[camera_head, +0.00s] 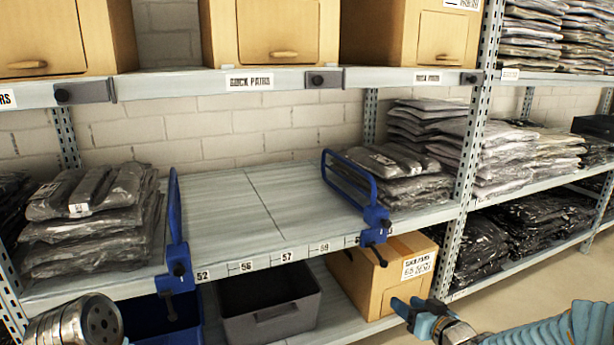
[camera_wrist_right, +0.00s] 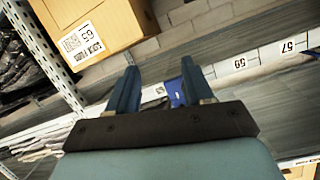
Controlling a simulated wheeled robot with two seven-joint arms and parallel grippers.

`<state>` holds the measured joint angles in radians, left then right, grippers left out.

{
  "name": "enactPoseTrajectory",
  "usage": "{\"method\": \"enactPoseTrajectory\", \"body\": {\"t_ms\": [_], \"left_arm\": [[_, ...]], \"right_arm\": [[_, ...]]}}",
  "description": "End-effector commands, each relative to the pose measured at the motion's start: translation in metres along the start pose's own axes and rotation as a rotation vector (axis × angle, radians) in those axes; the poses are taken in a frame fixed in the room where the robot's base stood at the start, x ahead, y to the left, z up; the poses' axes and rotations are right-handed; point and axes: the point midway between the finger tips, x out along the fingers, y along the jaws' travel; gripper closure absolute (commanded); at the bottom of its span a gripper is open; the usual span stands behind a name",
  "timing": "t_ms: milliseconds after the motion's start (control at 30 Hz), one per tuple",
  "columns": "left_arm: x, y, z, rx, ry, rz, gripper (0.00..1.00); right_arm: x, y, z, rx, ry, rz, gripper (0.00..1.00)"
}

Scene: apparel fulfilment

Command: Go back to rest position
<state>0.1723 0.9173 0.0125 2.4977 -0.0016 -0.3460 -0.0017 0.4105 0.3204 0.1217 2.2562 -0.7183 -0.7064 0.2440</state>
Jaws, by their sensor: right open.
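My right gripper (camera_head: 409,308) is at the bottom right of the head view, in front of the shelf rack and beside the lower cardboard box. In the right wrist view its two blue fingers (camera_wrist_right: 159,78) stand apart with nothing between them. A grey cylindrical part of my own arm shows at the bottom left of the head view. My left gripper's fingers are not in view.
The middle shelf (camera_head: 250,205) has a bare section between two blue dividers (camera_head: 175,230) (camera_head: 350,180). Bagged garments (camera_head: 90,215) are stacked on the left. Below are a dark bin (camera_head: 268,318) and a cardboard box (camera_head: 375,280). Open floor lies at right.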

Motion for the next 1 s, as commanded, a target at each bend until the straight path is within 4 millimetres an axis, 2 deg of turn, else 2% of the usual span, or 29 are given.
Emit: {"method": "enactPoseTrajectory", "body": {"t_ms": [33, 67, 100, 167, 200, 300, 400, 467, 600, 700, 900, 1000], "left_arm": [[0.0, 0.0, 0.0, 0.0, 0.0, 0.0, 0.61], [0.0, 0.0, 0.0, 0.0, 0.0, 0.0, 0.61], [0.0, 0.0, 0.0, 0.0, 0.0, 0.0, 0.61], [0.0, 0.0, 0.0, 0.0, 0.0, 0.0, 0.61], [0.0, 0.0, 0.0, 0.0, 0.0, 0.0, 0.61], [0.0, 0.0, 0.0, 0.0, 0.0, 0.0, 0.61], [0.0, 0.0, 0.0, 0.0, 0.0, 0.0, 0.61], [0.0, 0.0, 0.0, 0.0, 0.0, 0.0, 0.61], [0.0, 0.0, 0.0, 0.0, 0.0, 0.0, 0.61], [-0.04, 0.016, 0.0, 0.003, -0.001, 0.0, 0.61], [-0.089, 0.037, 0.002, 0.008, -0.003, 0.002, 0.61], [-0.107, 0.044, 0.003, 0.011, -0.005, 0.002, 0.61]], "right_arm": [[0.009, -0.009, 0.046, 0.064, -0.101, 0.007, 0.49], [0.012, -0.013, 0.072, 0.099, -0.162, 0.017, 0.49], [0.013, -0.02, 0.107, 0.143, -0.246, 0.03, 0.49], [0.009, -0.033, 0.158, 0.202, -0.374, 0.047, 0.49], [0.004, -0.042, 0.19, 0.234, -0.457, 0.059, 0.49], [-0.017, -0.064, 0.258, 0.3, -0.651, 0.084, 0.49], [-0.045, -0.085, 0.312, 0.348, -0.824, 0.107, 0.49], [-0.064, -0.097, 0.339, 0.369, -0.919, 0.12, 0.49], [-0.114, -0.122, 0.392, 0.41, -1.138, 0.153, 0.49], [-0.125, -0.132, 0.35, 0.409, -1.134, 0.154, 0.49], [-0.14, -0.147, 0.301, 0.405, -1.134, 0.148, 0.49], [-0.145, -0.153, 0.284, 0.403, -1.134, 0.146, 0.49]]}}
